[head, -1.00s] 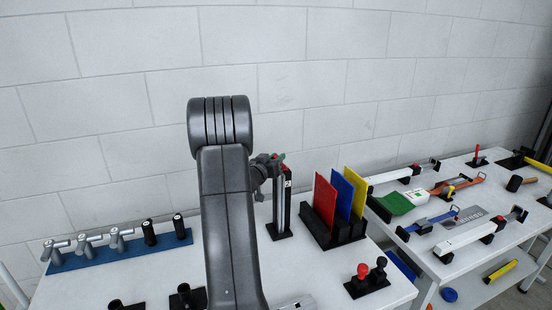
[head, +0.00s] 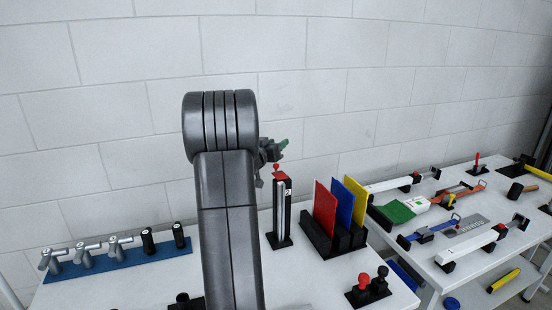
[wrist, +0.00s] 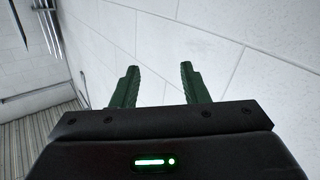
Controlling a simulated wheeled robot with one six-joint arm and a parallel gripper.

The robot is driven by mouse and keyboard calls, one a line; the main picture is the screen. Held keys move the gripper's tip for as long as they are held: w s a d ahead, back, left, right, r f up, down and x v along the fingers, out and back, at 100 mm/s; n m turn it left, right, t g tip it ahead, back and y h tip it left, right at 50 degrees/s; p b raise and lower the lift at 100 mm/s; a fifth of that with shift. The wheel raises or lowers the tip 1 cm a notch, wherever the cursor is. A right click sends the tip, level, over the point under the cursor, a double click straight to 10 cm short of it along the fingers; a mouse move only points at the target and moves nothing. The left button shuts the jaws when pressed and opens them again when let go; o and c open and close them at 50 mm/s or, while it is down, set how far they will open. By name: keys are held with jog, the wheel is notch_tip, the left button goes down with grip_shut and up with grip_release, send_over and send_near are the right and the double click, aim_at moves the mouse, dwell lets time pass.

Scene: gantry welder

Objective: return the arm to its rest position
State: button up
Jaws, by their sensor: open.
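My gripper (wrist: 158,84) shows in the wrist view with its two green fingers apart and nothing between them. It faces the pale block wall. In the head view my grey arm stands upright in the middle of the picture. The green tip of my gripper (head: 283,143) shows just right of the arm's upper end, in front of the wall and above the table. The rest of the gripper is partly hidden behind the arm.
Right of my arm stand a black post with a red top (head: 282,210) and a rack with red, blue and yellow plates (head: 326,208). A blue strip with taps (head: 118,267) lies at left. A second table (head: 470,215) at right holds several tools. The wall (head: 300,60) is close behind.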

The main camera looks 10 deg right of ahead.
aim_at(274, 168)
jog(key=shift+r, duration=0.7)
notch_tip(274, 168, down, 11)
jog(key=shift+r, duration=0.2)
jog(key=shift+n+t+y+b, duration=0.3)
jog(key=shift+y+b, duration=0.1)
jog(key=shift+b, duration=0.15)
jog(key=shift+s+a+r+n+y+b, duration=0.1)
jog(key=shift+s+r+n+y+b, duration=0.15)
jog(key=shift+y+b, duration=0.2)
jog(key=shift+w+t, duration=0.1)
jog(key=shift+t, duration=0.2)
jog(key=shift+r+p, duration=0.2)
jog(key=shift+p, duration=0.2)
